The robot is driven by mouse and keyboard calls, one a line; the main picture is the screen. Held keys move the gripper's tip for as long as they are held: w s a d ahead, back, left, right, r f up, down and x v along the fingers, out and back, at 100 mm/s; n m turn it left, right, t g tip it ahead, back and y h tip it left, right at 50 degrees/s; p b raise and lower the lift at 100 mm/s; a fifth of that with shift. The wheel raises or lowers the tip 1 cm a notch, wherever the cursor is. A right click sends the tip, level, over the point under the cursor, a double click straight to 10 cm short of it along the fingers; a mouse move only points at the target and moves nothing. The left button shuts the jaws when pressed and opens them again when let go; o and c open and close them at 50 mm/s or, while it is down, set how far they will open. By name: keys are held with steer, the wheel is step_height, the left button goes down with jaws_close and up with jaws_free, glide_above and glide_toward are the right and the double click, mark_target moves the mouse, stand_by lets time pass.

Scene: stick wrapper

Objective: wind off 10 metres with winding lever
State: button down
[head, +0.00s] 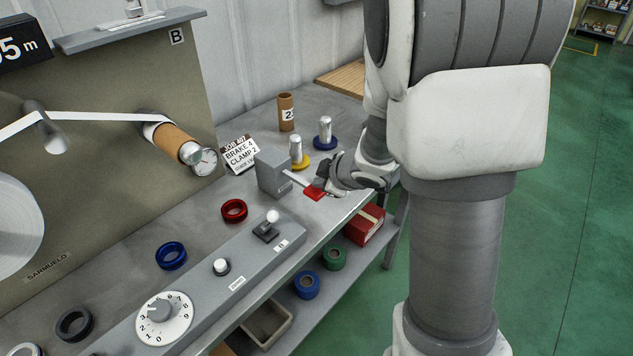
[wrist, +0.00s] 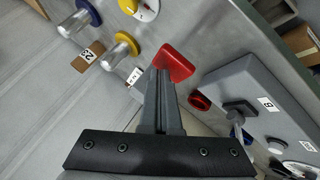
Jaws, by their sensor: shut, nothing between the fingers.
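My gripper (head: 322,180) is shut and empty beside the red handle (head: 314,193) of a lever on a small grey box (head: 272,174). In the wrist view its closed fingertips (wrist: 160,78) appear right at the red handle (wrist: 176,62); I cannot tell whether they touch. A lever with a white ball knob (head: 272,216) stands on the control console (head: 215,283); I cannot read which lever is labelled for winding. The length display (head: 18,47) is cut off at the left and shows digits ending in "5 m". White strip (head: 95,117) runs to a brown core (head: 172,140).
A job card (head: 241,154) reads "BRAKE 4, CLAMP 2". The console carries a numbered dial (head: 164,318) and a white button (head: 221,266). Red (head: 234,210) and blue (head: 171,255) rings lie on the bench. Yellow-based (head: 297,150) and blue-based (head: 325,133) posts stand behind my gripper.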

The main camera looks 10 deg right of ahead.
steer(key=shift+r+p, duration=0.55)
steer(key=shift+r, duration=0.2)
step_height(320, 180, up, 5)
steer(key=p, duration=0.5)
steer(key=shift+w, duration=0.1)
stand_by(2.1)
step_height(320, 180, up, 4)
steer(key=p, duration=0.9)
steer(key=shift+p, duration=0.35)
steer(key=shift+f, duration=0.15)
step_height(320, 180, down, 9)
steer(key=b, duration=0.8)
